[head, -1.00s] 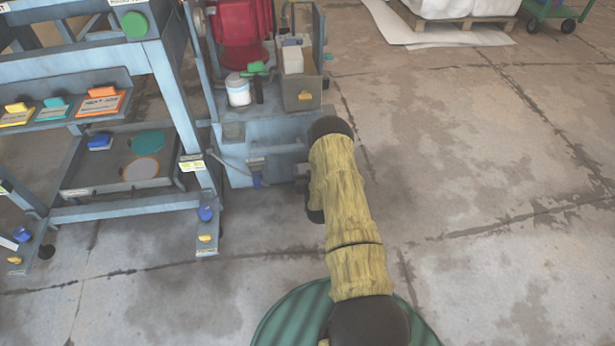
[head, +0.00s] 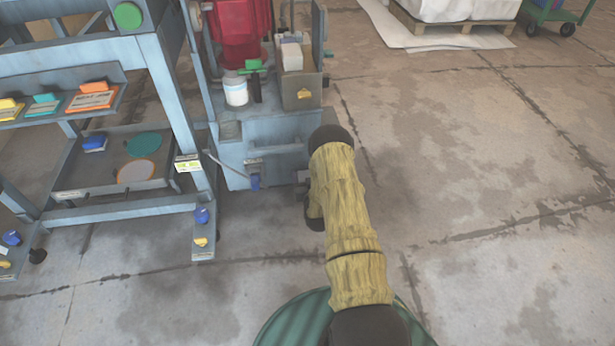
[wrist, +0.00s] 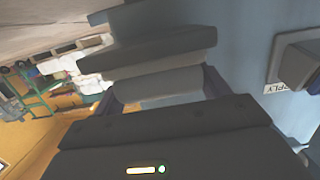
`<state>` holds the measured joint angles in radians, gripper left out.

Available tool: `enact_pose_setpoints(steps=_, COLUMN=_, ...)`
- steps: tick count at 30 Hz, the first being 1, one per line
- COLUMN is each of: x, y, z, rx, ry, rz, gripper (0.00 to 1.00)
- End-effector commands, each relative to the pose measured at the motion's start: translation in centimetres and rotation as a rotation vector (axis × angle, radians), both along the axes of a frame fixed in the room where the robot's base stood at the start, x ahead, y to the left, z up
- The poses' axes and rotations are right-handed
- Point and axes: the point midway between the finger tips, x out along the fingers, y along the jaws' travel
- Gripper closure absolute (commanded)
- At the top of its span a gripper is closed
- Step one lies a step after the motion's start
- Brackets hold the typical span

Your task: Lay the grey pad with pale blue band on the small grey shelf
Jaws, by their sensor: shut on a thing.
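My gripper (wrist: 160,92) is shut on a grey, block-like pad (wrist: 155,86) in the wrist view. I cannot make out its pale blue band. A darker grey slab (wrist: 150,48) lies just beyond the pad; I cannot tell whether it is part of the pad or a separate thing. A grey box-like ledge (wrist: 300,65) with a label reading "PPLY" stands out from the blue panel at right; I cannot tell whether this is the small grey shelf. In the head view my gripper is mostly hidden behind my arm, low beside the press's front right corner.
The blue-grey press (head: 285,135) carries a red housing (head: 238,30), a white tub (head: 236,92) and a bin (head: 302,92). A blue rack (head: 170,90) with coloured pads stands at left. The floor at right is clear up to a pallet (head: 455,22).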

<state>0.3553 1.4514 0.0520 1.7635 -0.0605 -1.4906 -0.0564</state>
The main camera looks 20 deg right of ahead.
Motion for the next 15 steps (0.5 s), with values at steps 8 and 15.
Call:
enact_pose_setpoints(steps=8, x=0.0, y=0.0, z=-0.22, rx=0.0, ry=0.0, rz=0.0, gripper=0.03)
enact_pose_setpoints(steps=15, x=0.0, y=-0.01, z=-0.06, rx=0.0, ry=0.0, rz=0.0, gripper=0.03)
